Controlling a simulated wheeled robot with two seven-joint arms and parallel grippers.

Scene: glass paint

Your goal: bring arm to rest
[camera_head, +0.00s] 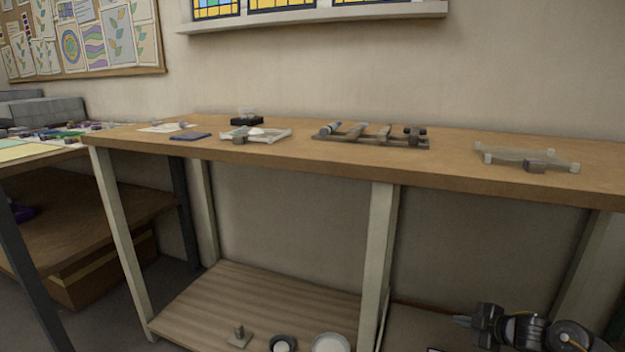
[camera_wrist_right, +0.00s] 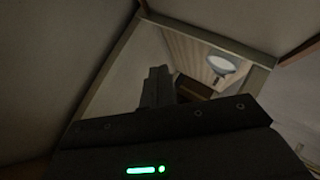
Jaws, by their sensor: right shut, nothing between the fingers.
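My right gripper (camera_head: 464,322) shows at the lower right of the head view, low in front of the wooden workbench (camera_head: 300,162) and below its top. Its arm comes in from the right edge. The gripper is shut and empty, pointing left. In the right wrist view the closed fingers (camera_wrist_right: 158,88) stand upright in the middle, with nothing between them. My left gripper is not in the head view.
On the bench are a clear tray (camera_head: 520,155), a wooden rack (camera_head: 372,137), a small tray (camera_head: 255,134) and a black box (camera_head: 247,121). Round items, including a white dish (camera_head: 330,343), stand on the lower shelf (camera_head: 270,300). A bench leg (camera_head: 380,250) stands left of the gripper.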

